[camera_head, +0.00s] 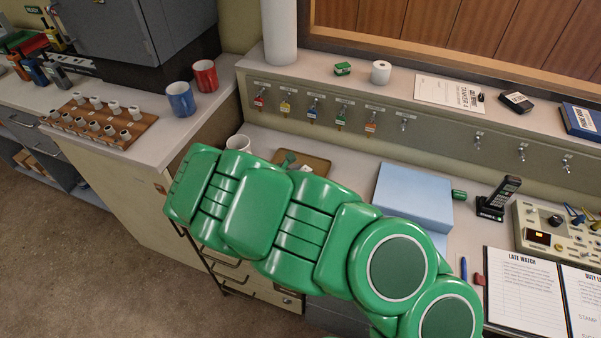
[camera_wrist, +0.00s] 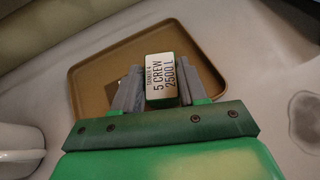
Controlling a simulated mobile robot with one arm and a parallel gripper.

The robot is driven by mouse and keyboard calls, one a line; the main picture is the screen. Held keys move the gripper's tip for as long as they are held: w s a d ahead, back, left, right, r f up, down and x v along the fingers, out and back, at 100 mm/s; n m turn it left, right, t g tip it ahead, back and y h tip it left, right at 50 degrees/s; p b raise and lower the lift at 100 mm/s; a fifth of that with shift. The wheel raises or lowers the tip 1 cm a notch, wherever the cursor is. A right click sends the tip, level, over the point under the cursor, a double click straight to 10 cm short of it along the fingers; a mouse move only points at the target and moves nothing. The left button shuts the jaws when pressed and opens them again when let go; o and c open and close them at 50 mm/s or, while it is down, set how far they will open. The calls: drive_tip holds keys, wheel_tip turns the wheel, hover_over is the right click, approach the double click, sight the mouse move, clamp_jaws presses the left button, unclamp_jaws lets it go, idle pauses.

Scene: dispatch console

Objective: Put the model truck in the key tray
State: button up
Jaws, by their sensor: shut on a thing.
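My gripper (camera_wrist: 155,85) is shut on a small block-like thing with a green edge and a white face, which I take for the model truck (camera_wrist: 160,75). In the head view the tray (camera_head: 317,166) lies on the counter, partly hidden by my green arm, which also hides most of the gripper and the truck.
A white mug (camera_head: 238,143) stands left of the tray. A blue box (camera_head: 412,195) stands to its right. Keys hang on the panel (camera_head: 390,122) behind. A small green thing (camera_head: 342,68) and a white roll (camera_head: 381,72) sit on the shelf above.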

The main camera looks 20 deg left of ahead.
drive_tip(key=o, duration=1.1)
drive_tip(key=shift+c, duration=0.2)
drive_tip(key=shift+s+a+r, duration=0.25)
drive_tip(key=shift+s+r, duration=0.15)
drive_tip(key=shift+s, duration=0.05)
drive_tip(key=v, duration=1)
drive_tip(key=shift+s, duration=0.4)
drive_tip(key=shift+r, duration=0.1)
